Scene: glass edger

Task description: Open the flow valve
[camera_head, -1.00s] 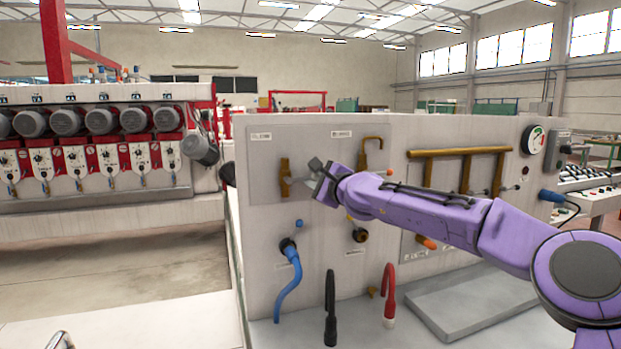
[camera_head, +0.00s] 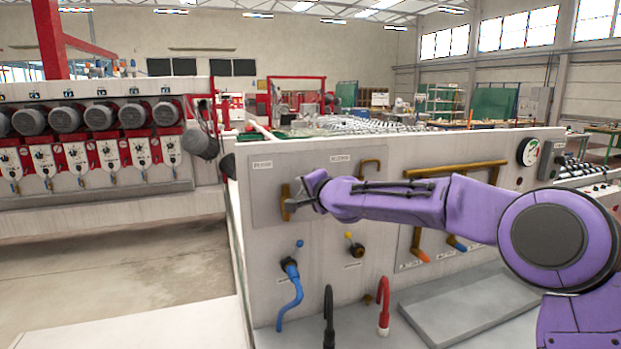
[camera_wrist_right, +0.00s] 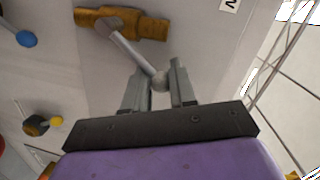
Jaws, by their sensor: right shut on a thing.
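The flow valve is a brass body (camera_head: 286,205) on the upper left of the white panel. In the right wrist view its brass body (camera_wrist_right: 148,26) lies at the top, with a grey lever (camera_wrist_right: 130,50) ending in a round knob (camera_wrist_right: 161,81). My right gripper (camera_wrist_right: 160,88) is shut on the lever's knob end, between its two grey fingers. In the head view my right gripper (camera_head: 300,200) is at the valve, and the wrist hides most of the lever. My left gripper does not show.
Below the valve are a blue-knobbed tap (camera_head: 289,265) with a blue hose and a yellow-knobbed tap (camera_head: 354,248). A black hose (camera_head: 328,315) and a red hose (camera_head: 384,305) stand on the ledge. A brass pipe frame (camera_head: 455,170) is to the right.

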